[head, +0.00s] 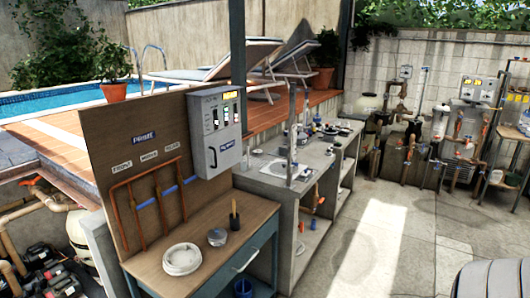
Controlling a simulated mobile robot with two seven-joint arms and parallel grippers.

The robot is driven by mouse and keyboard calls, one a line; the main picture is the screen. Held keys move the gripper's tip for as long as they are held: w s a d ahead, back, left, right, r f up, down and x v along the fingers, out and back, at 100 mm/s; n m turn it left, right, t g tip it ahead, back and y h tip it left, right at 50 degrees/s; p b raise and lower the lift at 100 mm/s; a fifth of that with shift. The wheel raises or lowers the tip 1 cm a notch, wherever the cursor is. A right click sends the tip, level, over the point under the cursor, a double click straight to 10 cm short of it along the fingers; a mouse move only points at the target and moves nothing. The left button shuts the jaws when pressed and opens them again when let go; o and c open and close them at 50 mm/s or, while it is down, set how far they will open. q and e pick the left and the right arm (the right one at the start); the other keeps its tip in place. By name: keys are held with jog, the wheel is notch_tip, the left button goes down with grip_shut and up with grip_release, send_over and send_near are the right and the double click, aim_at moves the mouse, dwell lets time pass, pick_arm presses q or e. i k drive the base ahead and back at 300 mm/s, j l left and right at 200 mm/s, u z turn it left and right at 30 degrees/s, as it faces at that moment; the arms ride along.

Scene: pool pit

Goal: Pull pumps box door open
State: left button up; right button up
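The grey pumps box (217,160) is fixed to the upper right of an upright wooden board, left of the picture's centre. A small display and lights show near its top right, and a blue label sits low on its front. A dark handle (212,157) shows at the lower left of its front. Its door looks closed. Neither of my grippers is in view, so nothing of mine is seen touching the box.
Below the box, a wooden workbench (225,225) carries a coiled white hose (182,259), a small grey jar (217,237) and a dark upright tool (234,215). Copper pipes (135,215) run on the board. A concrete counter (305,185) stands behind.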

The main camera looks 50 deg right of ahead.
aim_at(223, 148)
jog(key=z, duration=1.2)
jog(key=u, duration=0.35)
jog(key=i+l+u, duration=0.25)
jog(key=u, duration=0.2)
jog(key=i+l+u, duration=0.5)
jog(key=k+j, duration=0.05)
jog(key=j, duration=0.05)
